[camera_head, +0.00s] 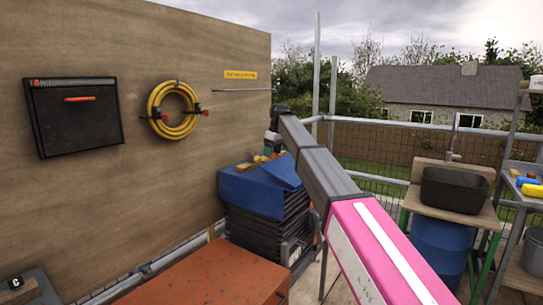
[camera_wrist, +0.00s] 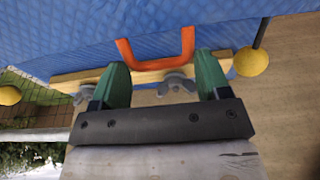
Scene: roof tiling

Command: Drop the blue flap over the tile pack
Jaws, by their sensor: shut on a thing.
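The blue flap (camera_head: 283,173) is a quilted blue sheet edged by a wooden batten with wing nuts and an orange handle (camera_wrist: 155,62). In the wrist view, the blue sheet (camera_wrist: 90,45) fills the upper part. My gripper (camera_wrist: 162,62) has its green fingers at either side of the orange handle, shut on it. In the head view, my gripper (camera_head: 271,143) is above the tile pack (camera_head: 265,225), a dark stack with blue cloth over its top and left side. The flap slopes up toward my gripper. The fingertips are small and partly hidden there.
A wooden wall (camera_head: 190,45) stands close at the left, with a black case (camera_head: 75,130) and yellow hose (camera_head: 174,110). A rust-coloured surface (camera_head: 205,275) lies in front. A black basin (camera_head: 455,188) over a blue barrel (camera_head: 440,245) stands right. Yellow balls (camera_wrist: 251,61) hang beside the batten.

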